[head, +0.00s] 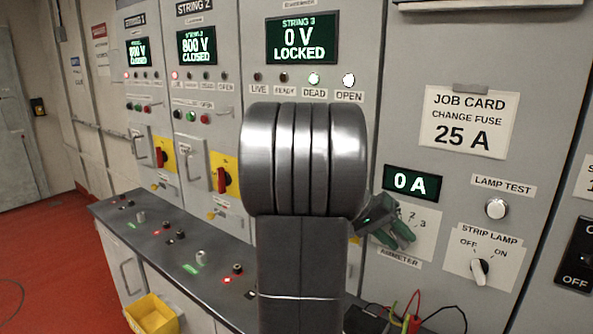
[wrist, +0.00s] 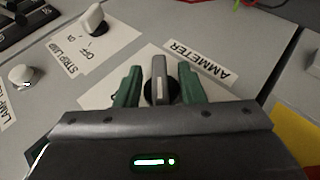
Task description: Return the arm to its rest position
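My arm rises in the middle of the head view and hides part of the string 3 panel. My gripper (head: 396,236) is at the ammeter selector on the right panel. In the wrist view my gripper (wrist: 158,85) has its two green fingers apart, one on each side of the grey ammeter knob (wrist: 159,80). A narrow gap shows between the knob and each finger, so the gripper is open around it and holds nothing. In the head view the knob is hidden behind the gripper.
The ammeter display (head: 411,183) reads 0 A. The strip lamp switch (head: 480,268) and lamp test button (head: 497,208) are close on the right. String 3's display (head: 301,37) reads 0 V LOCKED. A grey bench (head: 150,235) runs below, with a yellow bin (head: 152,314) at lower left.

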